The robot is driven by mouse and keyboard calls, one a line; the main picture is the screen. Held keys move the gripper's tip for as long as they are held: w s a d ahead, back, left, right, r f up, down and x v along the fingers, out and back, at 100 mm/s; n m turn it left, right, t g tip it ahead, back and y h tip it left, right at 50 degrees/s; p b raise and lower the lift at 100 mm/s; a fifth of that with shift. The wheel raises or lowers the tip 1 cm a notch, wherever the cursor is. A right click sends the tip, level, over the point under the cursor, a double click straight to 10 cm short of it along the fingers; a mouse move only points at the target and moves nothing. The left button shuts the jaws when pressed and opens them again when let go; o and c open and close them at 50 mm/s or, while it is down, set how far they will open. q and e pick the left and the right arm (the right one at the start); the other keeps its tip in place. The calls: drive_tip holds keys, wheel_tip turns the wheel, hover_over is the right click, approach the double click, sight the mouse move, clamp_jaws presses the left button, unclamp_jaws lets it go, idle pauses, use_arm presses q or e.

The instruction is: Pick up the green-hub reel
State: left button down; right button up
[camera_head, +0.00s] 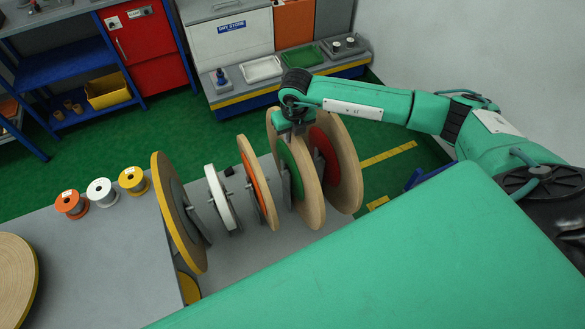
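The green-hub reel (309,185) stands upright on the grey bench, a wide tan disc with a green centre. It is between the orange-hub reel and the red-hub reel. My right gripper (291,127) points down at the top of the green-hub reel, over its upper rim. The fingertips are small and partly hidden against the reel, so I cannot tell whether they are closed on it. My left gripper is not in view.
The red-hub reel (347,165) stands close on the right. The orange-hub reel (257,182), white reel (220,197) and yellow-edged reel (181,212) stand to the left. Small orange (70,204), white (101,192) and yellow (133,180) spools sit on the grey bench (95,250).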

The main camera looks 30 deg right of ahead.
clamp_jaws()
idle(1.0)
drive_tip(key=shift+w+r, duration=0.15)
drive_tip(key=shift+r, duration=0.1)
drive_tip(key=shift+w, duration=0.1)
